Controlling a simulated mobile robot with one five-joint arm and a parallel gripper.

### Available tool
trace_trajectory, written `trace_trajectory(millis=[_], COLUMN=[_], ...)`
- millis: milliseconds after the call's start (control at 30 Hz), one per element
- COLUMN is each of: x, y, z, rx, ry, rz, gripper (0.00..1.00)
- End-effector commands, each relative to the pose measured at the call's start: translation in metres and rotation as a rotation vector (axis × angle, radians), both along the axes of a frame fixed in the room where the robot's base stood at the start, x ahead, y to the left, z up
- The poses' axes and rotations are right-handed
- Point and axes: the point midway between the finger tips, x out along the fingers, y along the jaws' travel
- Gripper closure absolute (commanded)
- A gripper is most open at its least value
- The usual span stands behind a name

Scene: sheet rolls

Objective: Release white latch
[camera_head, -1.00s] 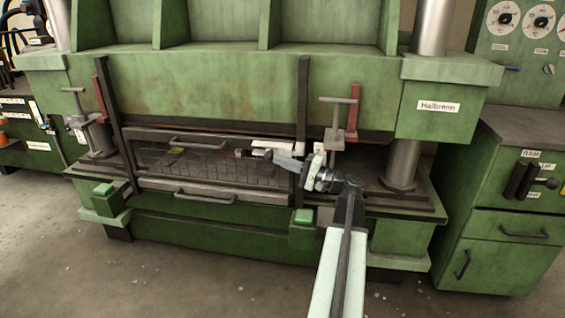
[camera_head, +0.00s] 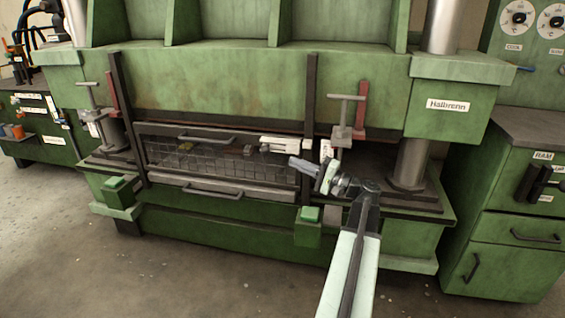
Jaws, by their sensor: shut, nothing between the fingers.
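The white latch (camera_head: 285,142) is a pale bar with a block at its right end. It lies across the upper right part of the mesh guard (camera_head: 222,160) on the green press. My gripper (camera_head: 292,162) reaches in from the lower right, its fingers pointing left. The fingers are shut and empty. In the picture the tips lie just below the latch, over the guard's right side; a narrow gap shows between them. How far in front of the guard the tips are, I cannot tell.
Dark upright rails flank the guard, the right one (camera_head: 309,100) close to my gripper. A grey T-handle clamp (camera_head: 345,115) and a red bar (camera_head: 361,110) stand to the right. A green box (camera_head: 308,228) juts out below. Floor in front is clear.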

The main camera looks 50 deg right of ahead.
Motion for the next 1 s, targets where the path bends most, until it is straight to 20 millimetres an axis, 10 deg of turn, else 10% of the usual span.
trace_trajectory(millis=[333, 1000], x=[-0.056, -0.056], y=[-0.016, -0.013], z=[-0.013, -0.013], rx=[0.001, 0.001], ry=[0.000, 0.000], rz=[0.003, 0.015], gripper=[1.00, 1.00])
